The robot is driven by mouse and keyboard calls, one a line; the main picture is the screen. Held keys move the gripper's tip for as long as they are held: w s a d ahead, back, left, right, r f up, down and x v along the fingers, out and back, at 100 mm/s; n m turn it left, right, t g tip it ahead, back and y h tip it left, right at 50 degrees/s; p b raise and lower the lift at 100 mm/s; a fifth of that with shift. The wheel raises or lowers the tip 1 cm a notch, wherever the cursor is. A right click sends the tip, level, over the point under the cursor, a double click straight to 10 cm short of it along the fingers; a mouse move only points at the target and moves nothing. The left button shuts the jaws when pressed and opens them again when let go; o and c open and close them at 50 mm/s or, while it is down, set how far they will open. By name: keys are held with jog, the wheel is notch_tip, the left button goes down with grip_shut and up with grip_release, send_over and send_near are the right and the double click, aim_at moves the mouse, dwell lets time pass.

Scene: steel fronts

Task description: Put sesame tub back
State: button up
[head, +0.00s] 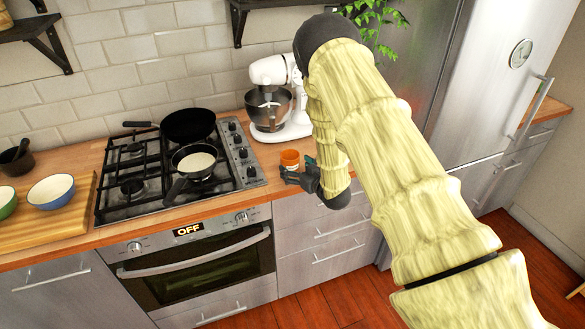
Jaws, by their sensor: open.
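A small orange tub (290,157) with a pale rim stands on the wooden counter, to the right of the stove and in front of the mixer. It is the only tub I see, and no label can be read, so I cannot confirm it is the sesame tub. My gripper (295,171) is open, low at the counter's front edge, right at the tub. One dark finger lies in front of the tub and hides its lower part. I cannot tell whether the fingers touch it.
A white stand mixer (282,94) stands just behind. The gas stove (128,165) on the left carries a black pan (188,124) and a pan with pale contents (197,162). A steel fridge (465,95) rises at the right. Drawers (318,228) below are shut.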

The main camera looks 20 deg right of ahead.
jog(key=b+v, duration=0.3)
jog(key=v, duration=0.6)
jog(key=s+a+f+m+g+h, duration=0.1)
jog(key=s+a+f+g, duration=0.25)
jog(key=s+f, duration=0.75)
jog(key=s+a+f+m+g+h, duration=0.1)
jog(key=s+a+f+g+h, duration=0.3)
jog(key=s+f, duration=0.65)
jog(key=s+a+f+g, duration=0.1)
jog(key=s+g, duration=0.1)
jog(key=s, duration=0.6)
jog(key=s+a+f+g+y, duration=0.1)
jog(key=s+a+f+g, duration=0.1)
jog(key=s, duration=0.6)
jog(key=s+a+f+g, duration=0.1)
jog(key=s+f+g, duration=0.1)
jog(key=s, duration=0.6)
jog(key=shift+s+a+m+g+y, duration=0.3)
jog(key=shift+s+g+y, duration=0.1)
jog(key=shift+g, duration=0.45)
